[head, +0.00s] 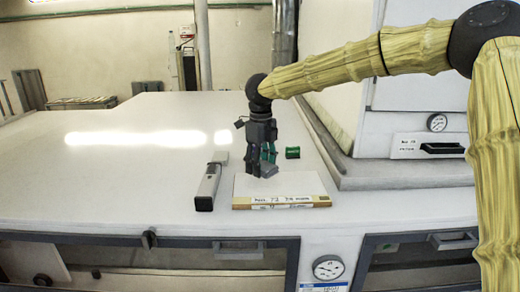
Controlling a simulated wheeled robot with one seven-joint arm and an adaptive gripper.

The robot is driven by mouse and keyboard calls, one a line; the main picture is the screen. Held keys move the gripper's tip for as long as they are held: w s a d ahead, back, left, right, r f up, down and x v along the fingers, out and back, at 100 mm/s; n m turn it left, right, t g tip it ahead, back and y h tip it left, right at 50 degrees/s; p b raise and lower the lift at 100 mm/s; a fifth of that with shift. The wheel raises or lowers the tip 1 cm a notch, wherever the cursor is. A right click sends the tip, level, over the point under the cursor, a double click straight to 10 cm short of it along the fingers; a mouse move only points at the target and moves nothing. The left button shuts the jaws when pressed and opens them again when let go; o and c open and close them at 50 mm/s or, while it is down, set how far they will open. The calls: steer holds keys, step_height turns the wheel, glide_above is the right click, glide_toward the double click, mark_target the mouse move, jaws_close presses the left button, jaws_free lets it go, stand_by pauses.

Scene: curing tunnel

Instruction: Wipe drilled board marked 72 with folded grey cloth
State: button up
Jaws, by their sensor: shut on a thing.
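The drilled board (301,184) is a pale flat board near the front edge of the white table. A label on its front edge reads "No. 72" with smaller writing that I cannot read fully. My gripper (259,171) points down over the left part of the board. It is shut on the folded grey cloth (267,170), a small dark grey piece low between the fingers. The fingers hide part of the cloth. The cloth is at or just above the board's surface; I cannot tell whether it touches. No drilled holes can be made out at this size.
A long grey and black tool (208,186) lies just left of the board. A small green cylinder (292,152) sits behind the board, and another green part shows behind my fingers. A white housing with a gauge (437,122) stands at right. The table's left side is clear.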

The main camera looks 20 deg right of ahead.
steer(key=shift+w+r, duration=0.2)
steer(key=shift+r, duration=0.55)
steer(key=shift+s+r, duration=0.15)
steer(key=shift+r, duration=0.95)
